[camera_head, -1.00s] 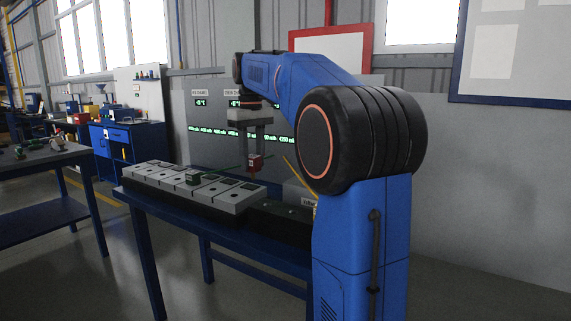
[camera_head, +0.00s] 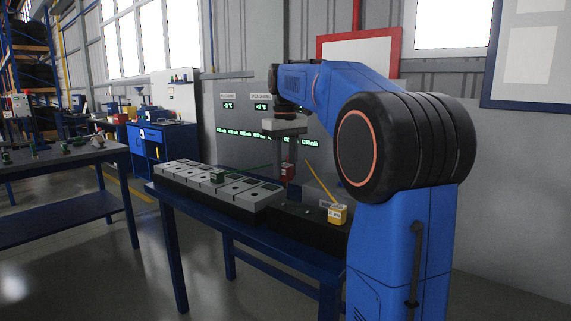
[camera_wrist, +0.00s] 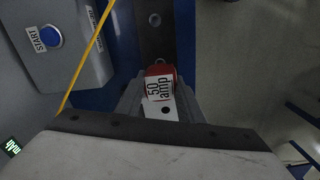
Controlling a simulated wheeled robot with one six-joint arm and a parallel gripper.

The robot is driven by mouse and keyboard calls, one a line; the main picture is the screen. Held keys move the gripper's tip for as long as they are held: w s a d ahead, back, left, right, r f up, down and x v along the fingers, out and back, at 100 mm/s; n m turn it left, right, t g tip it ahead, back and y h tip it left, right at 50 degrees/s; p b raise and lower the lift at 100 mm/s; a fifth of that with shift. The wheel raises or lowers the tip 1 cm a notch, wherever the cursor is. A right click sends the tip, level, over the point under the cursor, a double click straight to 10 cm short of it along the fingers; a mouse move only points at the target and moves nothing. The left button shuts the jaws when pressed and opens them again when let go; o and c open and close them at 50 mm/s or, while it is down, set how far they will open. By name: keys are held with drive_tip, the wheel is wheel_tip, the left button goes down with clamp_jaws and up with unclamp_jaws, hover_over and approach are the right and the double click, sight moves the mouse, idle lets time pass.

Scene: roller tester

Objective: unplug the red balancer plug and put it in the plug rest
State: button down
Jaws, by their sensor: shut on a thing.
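The red balancer plug (camera_head: 287,172) hangs below my gripper (camera_head: 288,160), above the bench. My gripper is shut on it. In the wrist view the red plug (camera_wrist: 160,71) shows a white label reading "50 amp", between the jaws (camera_wrist: 160,100). The grey row of balancer modules (camera_head: 235,192) lies to the left on the bench, with a green plug (camera_head: 217,175) standing on it. A dark block with small round spots (camera_head: 290,214) extends right of the row; I cannot tell for sure that it is the plug rest. It also shows beyond the plug in the wrist view (camera_wrist: 153,42).
A grey box with a blue START button (camera_wrist: 50,36) stands beside the dark block. Another bench (camera_head: 70,157) stands at left. Open floor lies in front.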

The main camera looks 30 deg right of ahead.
sight(285, 180)
drive_tip(key=shift+f, duration=2.05)
drive_tip(key=shift+f, duration=2)
drive_tip(key=c, duration=1.1)
unclamp_jaws()
drive_tip(key=shift+f, duration=0.1)
wheel_tip(285, 180, up, 17)
drive_tip(key=shift+r, duration=0.2)
drive_tip(key=s+a+f+t, duration=0.2)
drive_tip(key=s+a+f, duration=0.9)
drive_tip(key=s+f, duration=0.3)
drive_tip(key=s+a+f+t, duration=0.1)
drive_tip(key=s+f, duration=0.4)
drive_tip(key=f, duration=0.1)
drive_tip(key=s+a+f+t, duration=0.1)
drive_tip(key=s+a+f, duration=0.1)
drive_tip(key=s+f, duration=0.4)
drive_tip(key=s+a+f+m, duration=0.1)
drive_tip(key=s+a+f, duration=0.1)
drive_tip(key=s+f, duration=0.3)
wheel_tip(285, 180, down, 3)
drive_tip(key=shift+s+r+t, duration=0.1)
drive_tip(key=shift+s+t, duration=0.05)
drive_tip(key=shift+t, duration=0.25)
